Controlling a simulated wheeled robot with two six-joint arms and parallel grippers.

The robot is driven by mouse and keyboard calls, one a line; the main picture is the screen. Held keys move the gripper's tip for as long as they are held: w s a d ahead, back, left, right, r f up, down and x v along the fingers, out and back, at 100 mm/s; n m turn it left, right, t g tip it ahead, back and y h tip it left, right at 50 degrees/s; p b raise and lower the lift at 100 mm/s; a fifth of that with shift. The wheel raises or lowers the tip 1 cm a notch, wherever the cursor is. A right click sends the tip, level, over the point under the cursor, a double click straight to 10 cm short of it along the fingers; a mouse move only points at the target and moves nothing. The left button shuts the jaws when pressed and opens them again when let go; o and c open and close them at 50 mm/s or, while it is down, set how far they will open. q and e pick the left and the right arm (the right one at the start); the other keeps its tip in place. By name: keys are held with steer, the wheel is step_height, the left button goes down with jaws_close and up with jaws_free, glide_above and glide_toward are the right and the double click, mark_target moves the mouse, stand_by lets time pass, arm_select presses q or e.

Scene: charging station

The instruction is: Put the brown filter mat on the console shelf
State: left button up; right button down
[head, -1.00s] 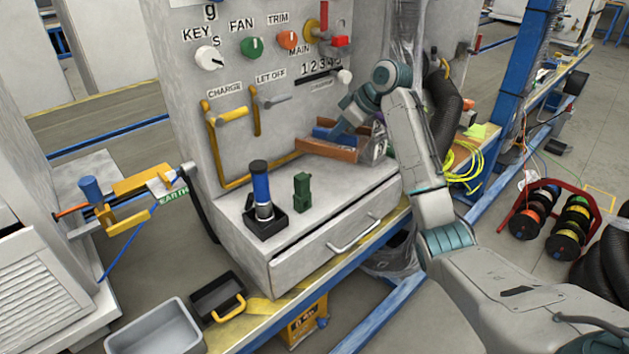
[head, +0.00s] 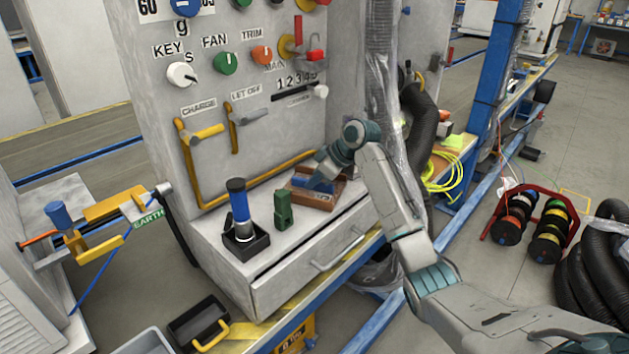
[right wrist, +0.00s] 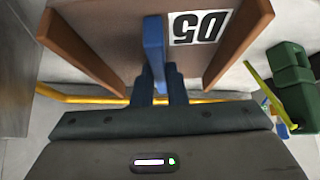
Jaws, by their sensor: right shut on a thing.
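The brown piece (head: 312,201) has raised brown sides and a blue bar across its middle. It is at the back right of the console shelf (head: 262,262), close to the panel. My right gripper (head: 320,181) comes down on it from the right. In the right wrist view, the gripper (right wrist: 158,82) is shut on the blue bar (right wrist: 153,42), between two brown sides (right wrist: 82,52). My left gripper is out of view.
A blue-and-black cylinder (head: 239,207) in a black holder and a green block (head: 283,211) stand on the shelf, left of the brown piece. The panel (head: 255,130) with knobs and levers rises behind. A black hose (head: 425,130) hangs at the right.

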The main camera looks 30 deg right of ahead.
steer(key=c, duration=1.5)
jaws_free()
steer(key=shift+o, duration=0.2)
steer(key=p+v, duration=0.1)
steer(key=v, duration=1.1)
